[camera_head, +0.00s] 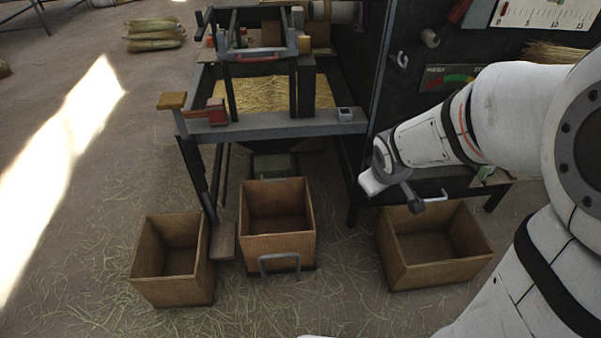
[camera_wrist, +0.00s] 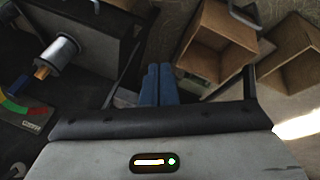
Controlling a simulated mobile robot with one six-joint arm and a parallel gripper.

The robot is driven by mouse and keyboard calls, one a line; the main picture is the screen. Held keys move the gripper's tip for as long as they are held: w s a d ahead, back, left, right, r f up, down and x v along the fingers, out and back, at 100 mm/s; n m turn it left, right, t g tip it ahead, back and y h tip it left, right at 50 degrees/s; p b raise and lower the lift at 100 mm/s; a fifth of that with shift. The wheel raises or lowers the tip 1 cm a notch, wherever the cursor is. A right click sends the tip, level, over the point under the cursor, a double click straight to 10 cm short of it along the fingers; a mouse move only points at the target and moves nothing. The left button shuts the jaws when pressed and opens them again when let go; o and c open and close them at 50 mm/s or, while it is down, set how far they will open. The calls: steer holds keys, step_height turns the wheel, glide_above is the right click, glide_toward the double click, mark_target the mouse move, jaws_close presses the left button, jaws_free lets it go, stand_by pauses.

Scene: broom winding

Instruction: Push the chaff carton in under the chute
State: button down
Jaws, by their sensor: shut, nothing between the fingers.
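Three open brown cartons stand on the floor. The middle carton (camera_head: 278,246), with a grey handle (camera_head: 279,262) on its front, looks like the chaff carton. It stands in front of a greenish part (camera_head: 274,166) low under the machine; I cannot tell if that is the chute's mouth. The carton and handle also show in the wrist view (camera_wrist: 207,52). My gripper is right of this carton and above the floor in the head view, its fingertips unclear there. In the wrist view its blue fingers (camera_wrist: 158,84) are together and empty, apart from the carton.
A left carton (camera_head: 172,290) stands beside a machine leg and a small wooden block (camera_head: 223,242). A right carton (camera_head: 440,272) stands below my arm. The machine frame (camera_head: 270,127) and its legs bound the space behind. Straw-strewn floor lies open in front.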

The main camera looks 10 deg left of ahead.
steer(key=w+a+f+n+y+b, duration=0.1)
steer(key=w+a+f+n+b, duration=0.25)
steer(key=f, duration=0.65)
steer(key=w+a+f+n+y+b, duration=0.15)
steer(key=a+f+b, duration=0.35)
steer(key=f, duration=0.5)
steer(key=n+y+b, duration=0.4)
steer(key=n+b, duration=0.3)
steer(key=b, duration=0.6)
glide_toward(281, 239)
step_height(281, 239, down, 3)
steer(key=a, duration=0.2)
steer(key=shift+w+a+f+g, duration=0.15)
steer(key=shift+w+g, duration=0.15)
steer(key=shift+w, duration=0.8)
